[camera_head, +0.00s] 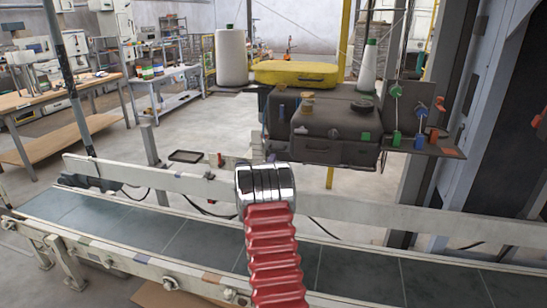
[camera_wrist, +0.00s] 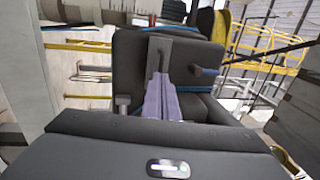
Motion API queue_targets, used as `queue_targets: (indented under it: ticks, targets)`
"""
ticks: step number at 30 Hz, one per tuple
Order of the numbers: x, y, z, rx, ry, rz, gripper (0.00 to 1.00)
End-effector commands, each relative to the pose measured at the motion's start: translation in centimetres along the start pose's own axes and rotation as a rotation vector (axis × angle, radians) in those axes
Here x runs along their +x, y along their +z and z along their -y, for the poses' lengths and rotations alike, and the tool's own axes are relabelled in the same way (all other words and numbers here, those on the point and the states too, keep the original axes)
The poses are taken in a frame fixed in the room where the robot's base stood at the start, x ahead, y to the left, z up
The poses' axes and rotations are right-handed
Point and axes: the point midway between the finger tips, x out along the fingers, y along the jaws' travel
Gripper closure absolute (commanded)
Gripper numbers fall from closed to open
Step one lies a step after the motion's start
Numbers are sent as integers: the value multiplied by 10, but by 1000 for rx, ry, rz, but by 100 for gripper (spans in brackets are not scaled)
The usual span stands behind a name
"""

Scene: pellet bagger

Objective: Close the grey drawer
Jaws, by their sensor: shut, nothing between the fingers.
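A dark grey boxy cabinet (camera_head: 340,118) sits on a shelf beside the conveyor in the head view. The grey drawer (camera_head: 318,152) shows as its lower front panel with a small handle; how far it stands out is hard to tell. In the wrist view my gripper (camera_wrist: 160,80) shows as two purple-grey fingers lying together, with nothing between them. A dark grey body (camera_wrist: 130,70) fills the space beyond and around the fingertips; whether they touch it is unclear. My gripper cannot be made out in the head view.
A conveyor (camera_head: 130,230) with pale side rails runs across the front. A yellow case (camera_head: 295,73), a white roll (camera_head: 231,57) and a white cone (camera_head: 368,68) stand around the cabinet top. Small coloured items hang at its right. Workbenches (camera_head: 60,100) stand at the back left, with open floor between.

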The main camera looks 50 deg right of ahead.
Motion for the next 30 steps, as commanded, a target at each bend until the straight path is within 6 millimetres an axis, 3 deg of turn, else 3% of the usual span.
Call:
queue_targets:
  ticks: [6,12,24,30]
  targets:
    - [24,-1,-1,1,1,-1,100]
    - [35,0,0,1,1,-1,100]
    - [36,0,0,0,1,0,100]
    - [39,10,-1,2,0,10,100]
